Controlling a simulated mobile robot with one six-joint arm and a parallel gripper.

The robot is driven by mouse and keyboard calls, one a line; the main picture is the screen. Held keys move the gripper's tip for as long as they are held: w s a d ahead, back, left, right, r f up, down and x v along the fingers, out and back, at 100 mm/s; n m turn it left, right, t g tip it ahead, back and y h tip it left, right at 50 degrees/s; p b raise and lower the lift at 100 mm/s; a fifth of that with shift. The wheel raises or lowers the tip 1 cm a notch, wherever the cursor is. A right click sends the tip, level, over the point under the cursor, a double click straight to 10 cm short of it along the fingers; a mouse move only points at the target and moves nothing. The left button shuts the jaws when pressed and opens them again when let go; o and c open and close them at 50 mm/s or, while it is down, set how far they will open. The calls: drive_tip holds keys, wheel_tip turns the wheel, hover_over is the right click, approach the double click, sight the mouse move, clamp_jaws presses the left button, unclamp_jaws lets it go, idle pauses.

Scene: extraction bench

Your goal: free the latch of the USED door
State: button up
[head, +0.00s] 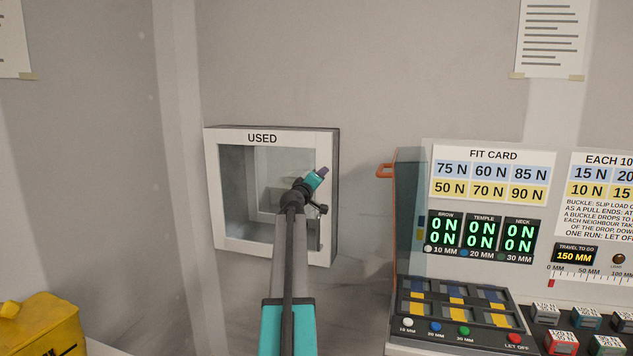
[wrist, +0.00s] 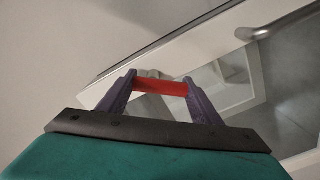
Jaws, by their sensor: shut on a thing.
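The USED door (head: 228,245) is a white-framed glass panel on a wall cabinet, and it looks closed. My gripper (head: 321,173) is at the right side of its frame, in front of it. In the wrist view, my gripper's two purple fingers (wrist: 160,86) are shut on a red bar, the latch (wrist: 172,88), which spans between them in front of the white frame. In the head view the latch is hidden behind my gripper and arm.
A grey metal handle (wrist: 286,21) shows at the upper right of the wrist view. A fit-test console (head: 412,215) with an orange handle (head: 384,171) on its left side stands right of the cabinet. A yellow container (head: 45,325) is at the lower left.

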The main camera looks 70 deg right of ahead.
drive_tip(key=n, duration=0.1)
drive_tip(key=n+p, duration=0.1)
drive_tip(key=n, duration=0.1)
drive_tip(key=shift+s+n, duration=0.2)
drive_tip(key=shift+n, duration=0.1)
drive_tip(key=shift+s+f+n+p, duration=0.15)
drive_tip(key=shift+n+p, duration=0.6)
drive_tip(key=shift+n, duration=1.15)
drive_tip(key=o, duration=1.1)
drive_tip(key=shift+c, duration=0.2)
drive_tip(key=shift+a, duration=0.1)
drive_tip(key=a+b, duration=0.2)
drive_tip(key=a, duration=1.1)
drive_tip(key=shift+s+a+b, duration=0.25)
drive_tip(key=shift+s+b, duration=0.15)
